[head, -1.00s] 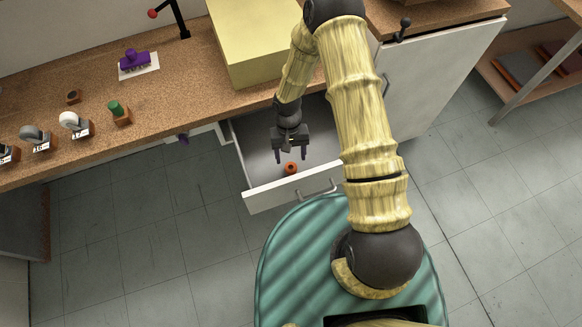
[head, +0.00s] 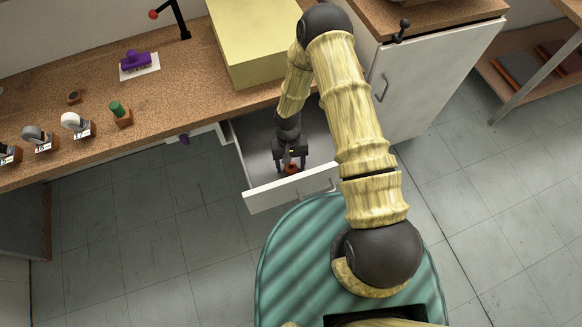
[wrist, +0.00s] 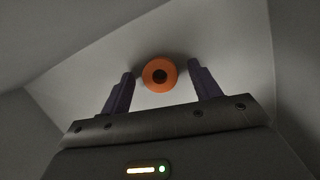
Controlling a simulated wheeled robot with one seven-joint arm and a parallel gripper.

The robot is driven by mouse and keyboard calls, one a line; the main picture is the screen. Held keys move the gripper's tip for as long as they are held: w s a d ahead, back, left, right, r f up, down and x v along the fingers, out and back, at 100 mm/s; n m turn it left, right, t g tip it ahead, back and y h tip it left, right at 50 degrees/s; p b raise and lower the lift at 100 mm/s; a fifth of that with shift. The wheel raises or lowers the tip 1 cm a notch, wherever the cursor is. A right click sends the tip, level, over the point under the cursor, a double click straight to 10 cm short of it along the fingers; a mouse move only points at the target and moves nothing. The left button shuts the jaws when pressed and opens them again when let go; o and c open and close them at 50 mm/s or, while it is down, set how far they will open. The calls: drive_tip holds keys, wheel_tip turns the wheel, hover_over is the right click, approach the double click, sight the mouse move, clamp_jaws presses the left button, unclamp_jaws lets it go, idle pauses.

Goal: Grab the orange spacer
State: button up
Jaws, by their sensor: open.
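The orange spacer (head: 291,170) is a small ring with a dark centre hole, lying in the open drawer (head: 262,194) near its front wall. In the wrist view the spacer (wrist: 159,75) appears at the upper middle, between and slightly beyond the fingertips. My gripper (head: 292,169) is down inside the drawer, just above the spacer and partly hiding it. In the wrist view its two purple-grey fingers (wrist: 161,72) are apart, with a visible gap on each side of the spacer. Nothing is held.
The drawer walls close in around my gripper. Above is a cork-coloured worktop (head: 190,75) with a large yellow box (head: 255,45), a purple object (head: 135,60), a green-topped stand (head: 118,112) and several tape-like rolls. A white cabinet (head: 430,85) stands to the right.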

drive_tip(key=c, duration=1.1)
drive_tip(key=shift+o, duration=0.2)
drive_tip(key=shift+r, duration=0.15)
wheel_tip(320, 180, up, 10)
